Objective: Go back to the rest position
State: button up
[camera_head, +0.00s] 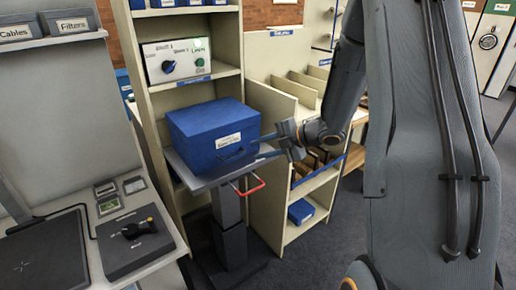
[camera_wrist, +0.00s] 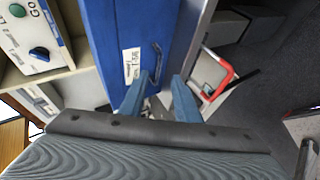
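My gripper (camera_head: 263,146) is at the right side of a blue archival box (camera_head: 213,132), with its two bluish fingers apart. In the wrist view the open gripper (camera_wrist: 158,92) points at the front of the blue box (camera_wrist: 112,25), near its dark handle (camera_wrist: 156,62). Nothing shows held between the fingers. I cannot tell whether a finger touches the box or handle. The box sits upright on a grey lift platform (camera_head: 187,174) and carries a white label. My arm runs from the gripper up across the right of the head view.
A shelf unit with a control panel (camera_head: 177,60) stands behind the box. A red handle (camera_head: 250,187) sticks out below the platform. A slotted rack and a smaller blue box (camera_head: 301,211) are to the right. A desk with a black device (camera_head: 135,240) is at left.

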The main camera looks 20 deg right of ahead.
jog(key=s+d+r+m+g+h, duration=0.1)
jog(key=s+m+h, duration=0.25)
jog(key=m, duration=0.35)
jog(key=s+d+r+m+h, duration=0.1)
jog(key=s+d+m+h, duration=0.15)
jog(key=m+h, duration=0.35)
jog(key=s+a+m+g, duration=0.3)
jog(key=s+a+m, duration=0.1)
jog(key=s, duration=0.6)
jog(key=s+a+m+g+y, duration=0.1)
jog(key=s+a+m+g, duration=0.2)
jog(key=s+m, duration=0.4)
jog(key=s+a, duration=0.1)
jog(key=s, duration=0.3)
jog(key=shift+f, duration=0.2)
